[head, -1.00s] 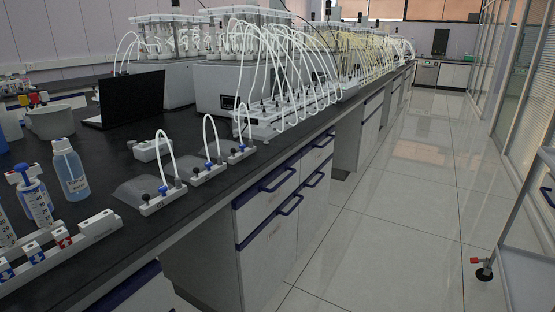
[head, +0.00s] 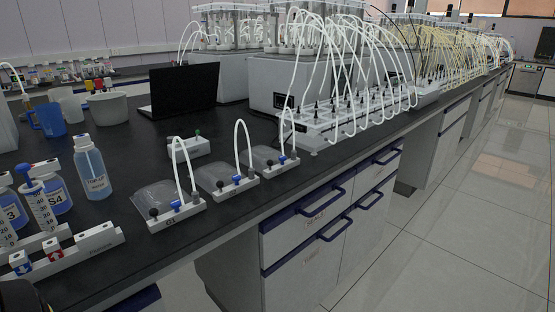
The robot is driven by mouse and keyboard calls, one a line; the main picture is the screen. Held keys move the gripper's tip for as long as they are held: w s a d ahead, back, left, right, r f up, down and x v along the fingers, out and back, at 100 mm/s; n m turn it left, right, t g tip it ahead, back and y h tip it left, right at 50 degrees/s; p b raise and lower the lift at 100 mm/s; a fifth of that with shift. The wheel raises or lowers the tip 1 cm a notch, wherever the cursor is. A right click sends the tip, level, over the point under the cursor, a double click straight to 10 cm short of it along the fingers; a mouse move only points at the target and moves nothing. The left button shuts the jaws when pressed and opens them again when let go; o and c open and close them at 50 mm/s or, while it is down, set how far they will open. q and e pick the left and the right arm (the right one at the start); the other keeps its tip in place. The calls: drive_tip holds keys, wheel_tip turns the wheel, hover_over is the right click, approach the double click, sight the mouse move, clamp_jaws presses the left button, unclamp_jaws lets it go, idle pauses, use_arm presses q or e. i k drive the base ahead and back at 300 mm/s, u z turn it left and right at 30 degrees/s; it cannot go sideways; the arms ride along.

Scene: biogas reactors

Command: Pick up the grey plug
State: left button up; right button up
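Three small white valve holders stand in a row along the bench's front edge, the nearest one (head: 178,218) marked G1. Each has a black knob, a blue valve and a small grey piece at its right end. The grey piece on the nearest holder (head: 195,197) may be a grey plug, but it is too small to be sure. Clear gas bags (head: 153,196) lie behind the holders, and white tubes arch above them.
A white block with a green valve (head: 197,134) lies behind the holders. A blue-liquid bottle (head: 93,170), syringes and a labelled rack (head: 95,240) stand left. A laptop (head: 180,90) and tube-filled reactors are behind. Drawer handles (head: 330,230) stick out from the bench front. The right floor is clear.

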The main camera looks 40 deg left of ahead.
sight(251, 171)
drive_tip(key=i, duration=1.15)
drive_tip(key=u, duration=2.1)
